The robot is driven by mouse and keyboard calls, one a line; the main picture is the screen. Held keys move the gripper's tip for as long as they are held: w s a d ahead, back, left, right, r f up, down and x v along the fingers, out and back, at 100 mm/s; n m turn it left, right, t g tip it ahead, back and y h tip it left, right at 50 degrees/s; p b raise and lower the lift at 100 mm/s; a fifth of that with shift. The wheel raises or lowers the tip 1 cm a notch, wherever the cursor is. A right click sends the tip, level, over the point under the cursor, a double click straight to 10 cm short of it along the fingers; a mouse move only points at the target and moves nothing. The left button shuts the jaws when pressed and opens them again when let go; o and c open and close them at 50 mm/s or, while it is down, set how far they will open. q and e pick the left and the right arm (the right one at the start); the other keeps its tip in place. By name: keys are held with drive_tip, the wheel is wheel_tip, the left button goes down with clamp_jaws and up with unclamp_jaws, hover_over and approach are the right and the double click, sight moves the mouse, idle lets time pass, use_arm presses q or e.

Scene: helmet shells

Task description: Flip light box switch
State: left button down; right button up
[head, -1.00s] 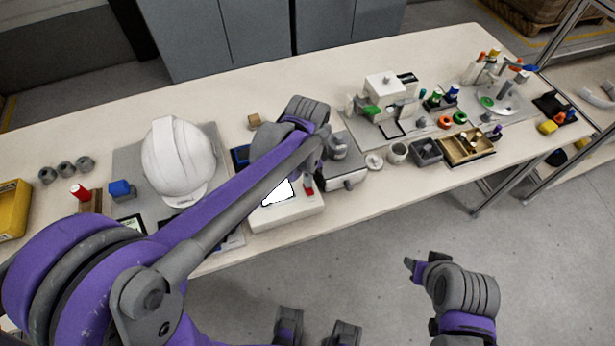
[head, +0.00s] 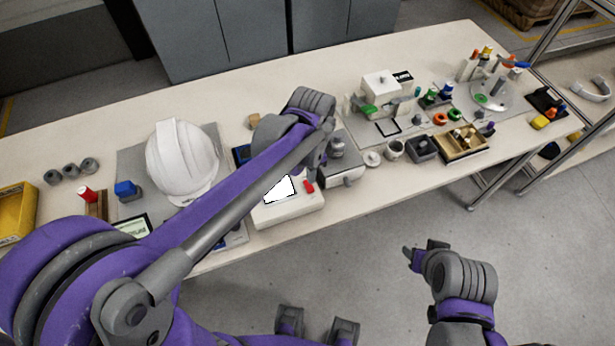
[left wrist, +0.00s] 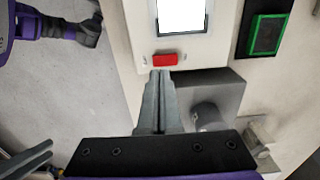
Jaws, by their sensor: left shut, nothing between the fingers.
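The white light box (head: 285,212) stands near the front edge of the table, its screen (head: 279,189) glowing bright white. Its red switch (head: 309,186) sits to the right of the screen. In the left wrist view the red switch (left wrist: 165,59) lies between the lit screen and my fingertips. My left gripper (head: 319,166) is over the box's right end, just behind the switch in the head view. In the left wrist view its fingers (left wrist: 158,74) are shut and empty, tips close to the switch; contact cannot be told. My right gripper (head: 412,258) is over the floor, clear of the table.
A white helmet shell (head: 180,162) rests on a grey mat left of the light box. A grey block with a round knob (head: 342,172) stands right of the box.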

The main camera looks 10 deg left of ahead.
sight(311, 188)
use_arm(q)
wheel_tip(311, 188, up, 10)
idle(0.3)
drive_tip(key=shift+f, duration=0.1)
drive_tip(key=b, duration=0.5)
idle(0.3)
wheel_tip(311, 188, down, 14)
drive_tip(key=shift+r+b, duration=0.1)
drive_tip(key=shift+b, duration=0.8)
